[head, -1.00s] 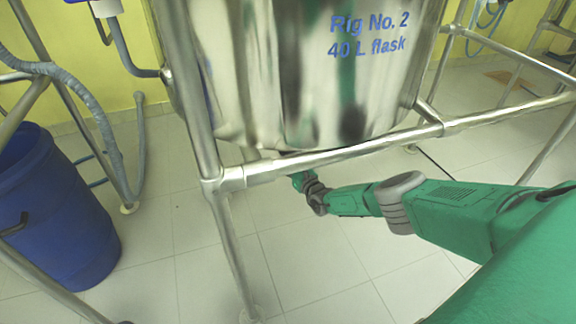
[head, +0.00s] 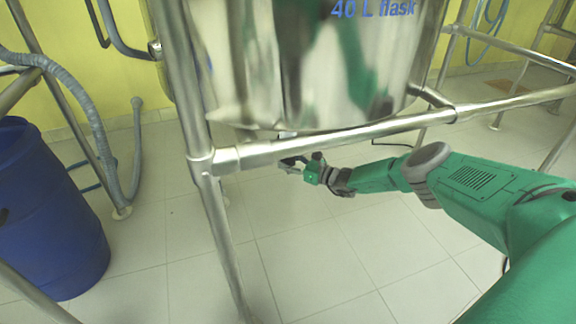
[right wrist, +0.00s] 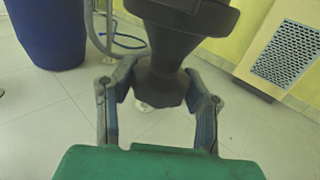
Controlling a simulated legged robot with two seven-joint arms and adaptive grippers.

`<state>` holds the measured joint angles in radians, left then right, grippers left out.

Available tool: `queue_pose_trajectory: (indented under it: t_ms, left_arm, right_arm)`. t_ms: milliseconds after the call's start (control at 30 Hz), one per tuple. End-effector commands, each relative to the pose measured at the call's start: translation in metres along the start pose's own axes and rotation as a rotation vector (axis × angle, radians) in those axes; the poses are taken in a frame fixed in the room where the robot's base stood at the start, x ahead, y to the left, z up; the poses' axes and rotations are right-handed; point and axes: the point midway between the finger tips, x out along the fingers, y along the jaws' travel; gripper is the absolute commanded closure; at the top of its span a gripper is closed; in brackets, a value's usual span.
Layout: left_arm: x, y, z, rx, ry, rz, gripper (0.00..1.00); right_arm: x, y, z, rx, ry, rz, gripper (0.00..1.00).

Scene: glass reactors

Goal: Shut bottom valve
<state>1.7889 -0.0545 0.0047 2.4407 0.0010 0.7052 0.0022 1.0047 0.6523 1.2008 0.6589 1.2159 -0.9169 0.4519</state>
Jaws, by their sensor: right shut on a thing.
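The steel vessel (head: 310,70) marked "40 L flask" hangs in a tube frame in the head view. My right gripper (head: 292,163) is below it, just under the front rail, with its arm coming in from the right. In the right wrist view, my right gripper's (right wrist: 158,88) two fingers are shut on the dark tapered bottom valve part (right wrist: 165,60), one finger on each side. The valve's upper part runs out of the picture at the top. In the head view the rail and vessel mostly hide the valve. My left gripper is not in view.
The front rail (head: 340,136) and left leg (head: 226,240) of the frame stand close to my right arm. A blue barrel (head: 50,220) and a grey hose (head: 85,110) are at the left. The tiled floor beneath the vessel is mostly clear.

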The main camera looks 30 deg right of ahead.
Motion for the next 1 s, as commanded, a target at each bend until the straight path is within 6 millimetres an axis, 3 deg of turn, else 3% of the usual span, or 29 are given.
queue_pose_trajectory:
  t_ms: [100, 133, 167, 200, 533, 1000]
  left_arm:
    - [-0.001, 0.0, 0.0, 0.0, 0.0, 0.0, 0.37]
    - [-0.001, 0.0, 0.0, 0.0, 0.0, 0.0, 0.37]
    - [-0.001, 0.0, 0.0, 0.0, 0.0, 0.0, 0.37]
    - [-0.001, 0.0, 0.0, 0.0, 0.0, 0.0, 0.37]
    - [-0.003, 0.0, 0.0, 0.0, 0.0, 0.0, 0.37]
    - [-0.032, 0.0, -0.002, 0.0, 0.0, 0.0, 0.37]
  right_arm:
    - [0.001, -0.002, 0.004, 0.0, -0.005, -0.004, 0.85]
    - [0.001, -0.002, 0.004, 0.0, -0.005, -0.004, 0.57]
    - [0.001, -0.002, 0.004, 0.0, -0.005, -0.004, 0.46]
    - [0.001, -0.002, 0.003, 0.0, -0.005, -0.004, 0.43]
    - [-0.003, -0.001, 0.001, 0.001, 0.0, -0.004, 0.43]
    - [-0.059, -0.001, 0.002, 0.003, 0.002, -0.005, 0.43]
